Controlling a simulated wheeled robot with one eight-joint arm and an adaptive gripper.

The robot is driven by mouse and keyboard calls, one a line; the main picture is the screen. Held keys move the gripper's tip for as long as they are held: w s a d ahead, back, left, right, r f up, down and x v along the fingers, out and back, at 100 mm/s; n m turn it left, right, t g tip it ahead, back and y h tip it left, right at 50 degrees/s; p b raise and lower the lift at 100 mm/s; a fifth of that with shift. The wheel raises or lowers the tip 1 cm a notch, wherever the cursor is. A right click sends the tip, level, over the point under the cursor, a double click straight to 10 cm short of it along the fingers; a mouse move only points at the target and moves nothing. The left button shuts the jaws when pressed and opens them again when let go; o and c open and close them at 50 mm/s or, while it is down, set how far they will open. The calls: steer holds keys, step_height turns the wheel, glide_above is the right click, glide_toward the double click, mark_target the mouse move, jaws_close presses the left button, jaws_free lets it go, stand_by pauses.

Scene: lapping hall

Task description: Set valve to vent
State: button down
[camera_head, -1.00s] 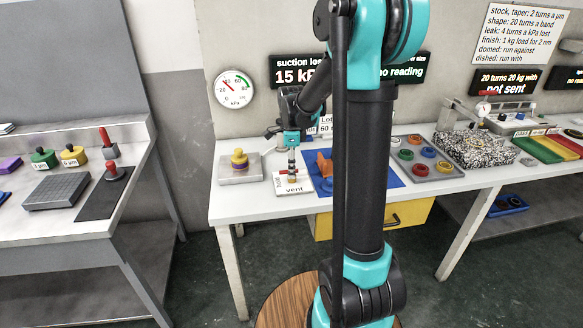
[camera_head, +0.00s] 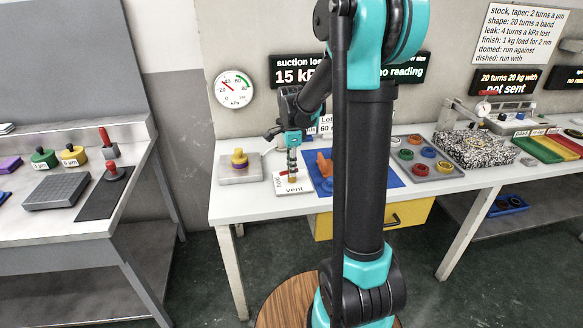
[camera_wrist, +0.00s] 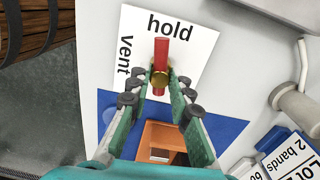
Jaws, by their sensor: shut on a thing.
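The valve is a white plate (camera_wrist: 195,60) marked "hold" and "vent", with a red lever (camera_wrist: 160,53) on a brass hub (camera_wrist: 160,78). In the wrist view the lever lies upright in the picture, with its longer end toward "hold"; "vent" is to its left. My gripper (camera_wrist: 161,88) is shut at the valve, its fingertips on either side of the lever by the hub. In the head view the plate (camera_head: 306,188) lies on the white bench and my gripper (camera_head: 293,174) points down over it. The lever is mostly hidden there.
A blue mat (camera_head: 323,191) with an orange part (camera_head: 324,163) lies right beside the plate. A grey block (camera_head: 241,177) with a yellow-topped stack stands to the left. A round dial gauge (camera_head: 234,88) hangs on the wall. Bare bench (camera_head: 235,207) shows at the front left.

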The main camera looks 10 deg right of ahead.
steer(key=n, duration=0.4)
steer(key=shift+n, duration=0.3)
steer(key=n, duration=0.3)
steer(key=shift+n, duration=0.3)
steer(key=n, duration=0.3)
steer(key=shift+n, duration=2.2)
steer(key=c, duration=1.4)
jaws_free()
steer(key=shift+s, duration=0.1)
steer(key=shift+o, duration=0.2)
steer(key=shift+r, duration=0.1)
step_height(320, 180, up, 12)
